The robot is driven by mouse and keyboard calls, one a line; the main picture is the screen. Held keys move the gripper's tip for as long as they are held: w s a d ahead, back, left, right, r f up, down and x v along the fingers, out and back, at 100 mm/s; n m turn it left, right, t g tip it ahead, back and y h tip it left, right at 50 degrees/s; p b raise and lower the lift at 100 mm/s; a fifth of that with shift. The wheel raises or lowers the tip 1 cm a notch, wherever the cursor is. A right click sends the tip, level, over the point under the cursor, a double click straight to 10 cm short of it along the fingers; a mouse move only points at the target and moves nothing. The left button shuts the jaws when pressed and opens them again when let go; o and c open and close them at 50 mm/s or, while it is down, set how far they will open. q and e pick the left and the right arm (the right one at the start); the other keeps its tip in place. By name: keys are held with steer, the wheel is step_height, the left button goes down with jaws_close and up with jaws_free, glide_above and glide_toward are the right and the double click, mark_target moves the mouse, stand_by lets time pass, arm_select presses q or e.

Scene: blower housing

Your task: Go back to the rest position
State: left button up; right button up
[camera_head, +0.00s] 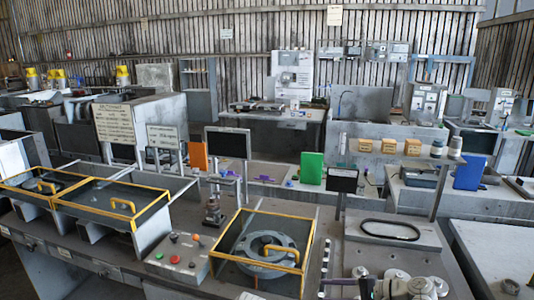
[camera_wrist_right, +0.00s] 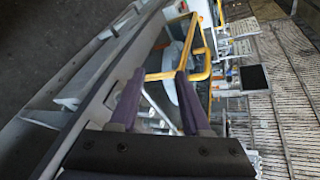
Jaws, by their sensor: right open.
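My right gripper (camera_head: 350,284) is at the bottom of the head view, with its arm at the lower right. It is over the front of the bench, right of the yellow-framed box (camera_head: 217,254). In the right wrist view the gripper (camera_wrist_right: 160,82) shows two purple fingers spread apart with nothing between them. A grey round housing (camera_head: 264,252) sits inside the yellow-framed box, apart from the gripper. The yellow frame also shows in the right wrist view (camera_wrist_right: 160,76). My left gripper is in neither view.
A grey plate with a black ring (camera_head: 390,230) lies behind my right arm. A control box with buttons (camera_head: 178,256) stands left of the yellow-framed box. Yellow-edged bins (camera_head: 110,207) are at the left. Small dark screens (camera_head: 228,143) stand along the bench.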

steer(key=s+a+f+n+g+h, duration=0.6)
steer(key=s+a+f+n+h, duration=0.5)
steer(key=s+f+n+h, duration=0.1)
steer(key=f+n+h, duration=0.1)
steer(key=n, duration=0.1)
steer(key=shift+s+a+n, duration=0.2)
steer(key=shift+a+n, duration=0.15)
steer(key=shift+n, duration=0.05)
steer(key=shift+f, duration=0.1)
